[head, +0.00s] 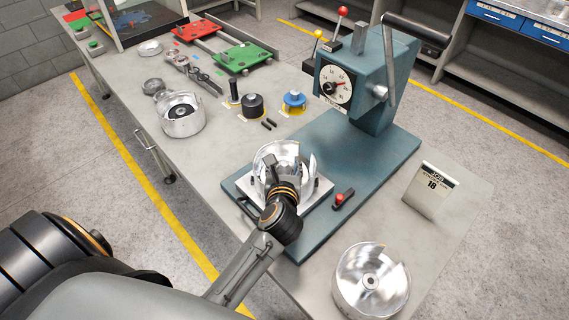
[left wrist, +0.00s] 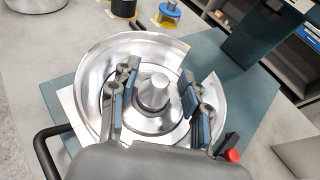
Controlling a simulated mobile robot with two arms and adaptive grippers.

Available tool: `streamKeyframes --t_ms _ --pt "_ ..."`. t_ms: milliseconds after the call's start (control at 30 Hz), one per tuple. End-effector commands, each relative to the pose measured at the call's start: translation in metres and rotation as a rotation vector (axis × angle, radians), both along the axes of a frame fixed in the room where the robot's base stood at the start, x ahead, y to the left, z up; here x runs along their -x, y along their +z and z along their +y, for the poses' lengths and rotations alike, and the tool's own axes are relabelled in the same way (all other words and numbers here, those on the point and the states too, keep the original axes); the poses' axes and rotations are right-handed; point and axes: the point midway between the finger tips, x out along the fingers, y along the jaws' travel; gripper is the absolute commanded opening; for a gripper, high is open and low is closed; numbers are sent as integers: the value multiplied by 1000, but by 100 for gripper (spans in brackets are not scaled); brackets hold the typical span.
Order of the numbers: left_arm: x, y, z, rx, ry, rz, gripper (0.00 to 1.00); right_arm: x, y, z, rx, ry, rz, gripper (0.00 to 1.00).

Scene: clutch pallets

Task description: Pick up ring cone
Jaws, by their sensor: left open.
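A shiny metal cone with a flat top (left wrist: 153,90) stands inside a round silver housing (left wrist: 90,95) with a gap in its wall. I take this cone to be the ring cone; a ring-like base surrounds its foot. The housing sits on the plate of the teal press and also shows in the head view (head: 264,156). My left gripper (left wrist: 160,82) is open, with one finger on each side of the cone, inside the housing wall. I cannot tell whether the fingers touch it. In the head view my left gripper (head: 285,168) hides most of the cone. My right gripper is not in view.
The teal press (head: 372,85) with its dial and lever rises behind the housing. A red-knobbed part (head: 340,199) lies beside it on the press base. A sign marked 18 (head: 430,190) and another silver housing (head: 371,280) stand at right. A silver cup (head: 183,122) stands left.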

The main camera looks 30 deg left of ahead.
Motion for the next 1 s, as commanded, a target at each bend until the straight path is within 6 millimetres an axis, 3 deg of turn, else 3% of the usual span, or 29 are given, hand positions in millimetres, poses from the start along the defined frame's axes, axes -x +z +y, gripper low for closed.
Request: streamKeyframes --t_ms 333,567,1000 --pt "-7 -3 3 -1 -1 0 45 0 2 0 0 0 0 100" --pt "-6 -3 3 -1 -1 0 0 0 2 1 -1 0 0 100" --pt "-6 -3 3 0 0 1 0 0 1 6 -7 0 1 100"
